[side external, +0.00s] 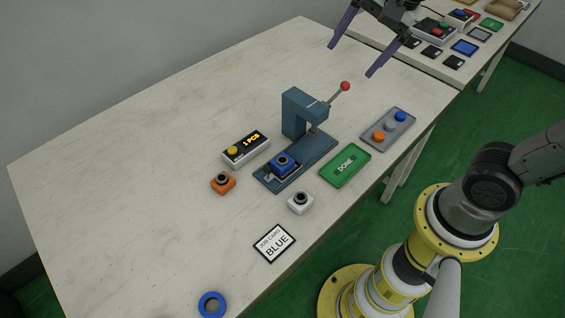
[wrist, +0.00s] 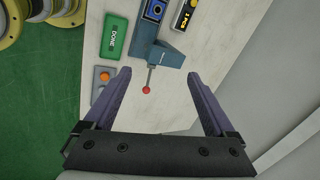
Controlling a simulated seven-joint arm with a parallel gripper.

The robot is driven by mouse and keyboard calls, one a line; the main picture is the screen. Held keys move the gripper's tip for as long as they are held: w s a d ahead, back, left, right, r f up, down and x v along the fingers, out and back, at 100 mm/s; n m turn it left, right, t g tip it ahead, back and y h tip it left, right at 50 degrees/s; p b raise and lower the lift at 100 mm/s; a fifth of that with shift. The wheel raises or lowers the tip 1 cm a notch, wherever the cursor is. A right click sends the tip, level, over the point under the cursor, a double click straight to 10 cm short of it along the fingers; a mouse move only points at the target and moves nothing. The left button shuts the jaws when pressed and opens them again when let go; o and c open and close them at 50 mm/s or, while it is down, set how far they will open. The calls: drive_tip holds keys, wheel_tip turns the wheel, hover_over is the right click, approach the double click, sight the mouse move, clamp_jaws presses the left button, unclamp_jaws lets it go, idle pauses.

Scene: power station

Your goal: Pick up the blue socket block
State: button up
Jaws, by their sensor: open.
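My gripper (side external: 352,48) is open and empty, high at the back of the table in the side view. In the wrist view my gripper (wrist: 158,78) has its fingers wide apart, with the red lever knob (wrist: 147,91) between them in the picture. The block is well away from the fingers.
The orange block (side external: 222,183), white block (side external: 300,202), counter box (side external: 246,148) and green DONE mat (side external: 345,165) surround the press. A grey button tray (side external: 388,130) lies to the right. A blue ring (side external: 212,305) and the BLUE job card (side external: 274,244) lie in front. The table's left is clear.

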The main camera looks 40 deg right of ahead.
drive_tip(key=w+a+f+m+g, duration=0.25)
drive_tip(key=w+a+f, duration=0.2)
drive_tip(key=w, duration=0.25)
drive_tip(key=g, duration=0.2)
hover_over(280, 162)
drive_tip(key=shift+m, duration=0.25)
drive_tip(key=f, duration=2)
drive_tip(key=shift+s+a, duration=0.15)
drive_tip(key=shift+a, duration=0.1)
drive_tip(key=shift+w+d+f, duration=0.1)
drive_tip(key=shift+d+f, duration=0.05)
drive_tip(key=shift+f, duration=1.5)
drive_tip(key=shift+w+d+f, duration=0.1)
drive_tip(key=shift+d+f, duration=0.05)
drive_tip(key=shift+f, duration=1.45)
drive_tip(key=shift+c, duration=0.3)
clamp_jaws()
